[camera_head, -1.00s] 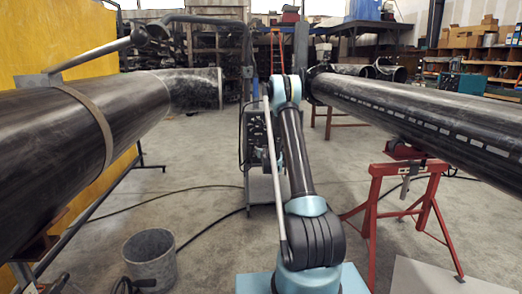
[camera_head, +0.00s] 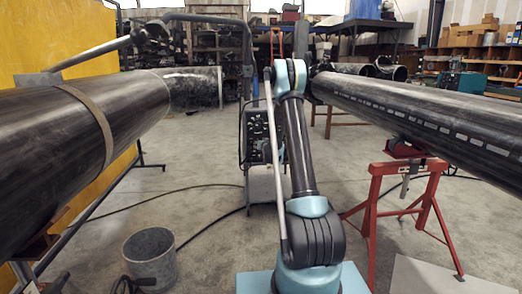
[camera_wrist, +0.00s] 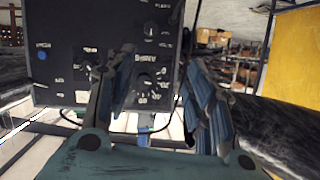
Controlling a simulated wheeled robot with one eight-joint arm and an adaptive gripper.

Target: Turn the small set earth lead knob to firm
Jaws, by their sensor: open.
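The small set (camera_head: 257,135) is a dark box on a stand in the middle of the head view, partly behind my arm. The lettering is too small to read, so I cannot tell which is the earth lead knob. My gripper (camera_wrist: 156,72) is open, its fingers in front of the panel on either side of the dial knob, with nothing held. The head view hides my gripper.
A large dark pipe (camera_head: 60,130) lies at left and another (camera_head: 430,115) at right on a red stand (camera_head: 375,200). A grey bucket (camera_head: 150,258) stands on the floor at front left. Cables (camera_head: 215,228) cross the open floor.

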